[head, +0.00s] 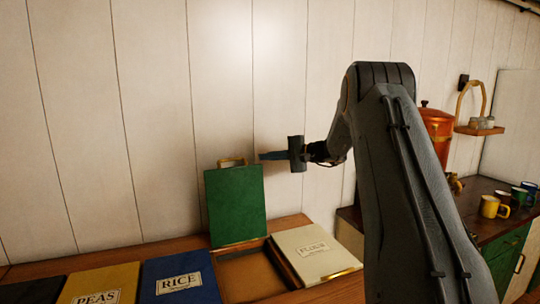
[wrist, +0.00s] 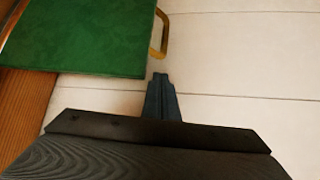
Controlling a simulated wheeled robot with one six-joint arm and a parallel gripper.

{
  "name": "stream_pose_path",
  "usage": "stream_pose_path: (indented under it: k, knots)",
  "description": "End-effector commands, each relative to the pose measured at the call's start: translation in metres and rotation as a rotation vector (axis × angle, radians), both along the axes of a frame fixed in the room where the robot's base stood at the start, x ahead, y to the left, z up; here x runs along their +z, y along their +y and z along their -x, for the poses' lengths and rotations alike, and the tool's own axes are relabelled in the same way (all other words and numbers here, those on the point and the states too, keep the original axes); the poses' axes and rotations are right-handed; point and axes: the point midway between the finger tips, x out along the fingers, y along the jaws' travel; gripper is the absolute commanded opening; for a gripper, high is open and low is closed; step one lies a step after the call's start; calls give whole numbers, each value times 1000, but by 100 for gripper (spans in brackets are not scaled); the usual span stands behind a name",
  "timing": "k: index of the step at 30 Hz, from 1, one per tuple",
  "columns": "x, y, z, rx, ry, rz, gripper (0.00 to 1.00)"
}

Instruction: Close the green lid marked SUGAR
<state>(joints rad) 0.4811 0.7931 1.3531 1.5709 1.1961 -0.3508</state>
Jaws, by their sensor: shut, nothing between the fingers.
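The green lid (head: 235,206) stands open and upright against the white plank wall, above an open wooden bin (head: 247,274). Its brass handle (head: 232,161) is at the top edge. No SUGAR marking shows on the face I see. In the wrist view the green lid (wrist: 85,32) fills the upper left, with its brass handle (wrist: 160,34) at its right edge. My gripper (head: 262,156) is shut and empty, just right of the handle in the head view. In the wrist view my gripper (wrist: 159,77) points toward the wall, apart from the lid.
Closed lids sit beside the open bin: blue RICE (head: 180,278), yellow PEAS (head: 100,284) and cream FLOUR (head: 315,254). The wall above the bins is clear.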

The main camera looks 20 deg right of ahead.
Motion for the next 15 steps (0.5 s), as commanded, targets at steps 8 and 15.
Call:
stream_pose_path:
  k: [8,15]
  knots:
    - [-8,33,-31,2,2,0,0]
    - [-12,44,-44,0,2,1,0]
